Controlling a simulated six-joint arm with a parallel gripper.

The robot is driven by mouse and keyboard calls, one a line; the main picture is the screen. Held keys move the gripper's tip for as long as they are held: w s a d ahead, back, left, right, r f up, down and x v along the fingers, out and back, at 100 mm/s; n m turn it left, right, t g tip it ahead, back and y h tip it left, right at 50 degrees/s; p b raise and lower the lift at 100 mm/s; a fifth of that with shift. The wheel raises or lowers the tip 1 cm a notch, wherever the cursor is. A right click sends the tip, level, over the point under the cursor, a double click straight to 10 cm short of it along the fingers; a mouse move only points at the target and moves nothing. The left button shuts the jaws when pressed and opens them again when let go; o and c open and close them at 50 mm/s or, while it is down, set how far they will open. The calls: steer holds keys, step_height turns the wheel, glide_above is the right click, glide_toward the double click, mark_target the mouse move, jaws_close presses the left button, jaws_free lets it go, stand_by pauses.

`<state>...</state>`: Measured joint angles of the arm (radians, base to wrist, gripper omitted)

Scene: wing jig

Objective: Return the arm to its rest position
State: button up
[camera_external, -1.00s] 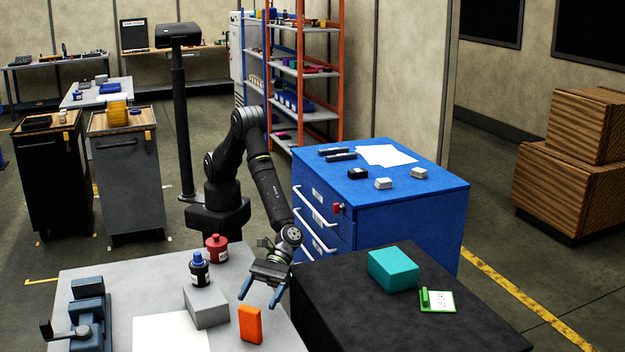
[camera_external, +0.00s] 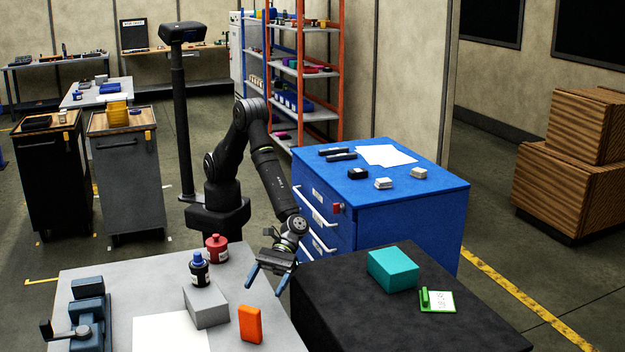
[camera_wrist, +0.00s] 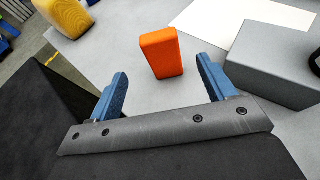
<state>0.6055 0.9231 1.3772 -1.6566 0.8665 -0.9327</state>
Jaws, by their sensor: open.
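My gripper (camera_external: 266,282) is open and empty, held above the right edge of the grey table, near the gap beside the black table. Its two blue fingers are wide apart in the wrist view (camera_wrist: 162,88), with nothing between them. An orange block (camera_external: 250,323) stands upright on the grey table in front of the gripper. It also shows in the wrist view (camera_wrist: 161,54), beyond the fingertips and apart from them. My arm is bent, reaching from its base down toward the table.
The black table (camera_external: 350,310) bears a teal box (camera_external: 392,269). A blue cabinet (camera_external: 400,215) stands behind.

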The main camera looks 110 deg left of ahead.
mark_target(248, 309)
steer(key=x, duration=1)
steer(key=shift+d, duration=0.15)
step_height(248, 309, up, 2)
steer(key=shift+r, duration=0.95)
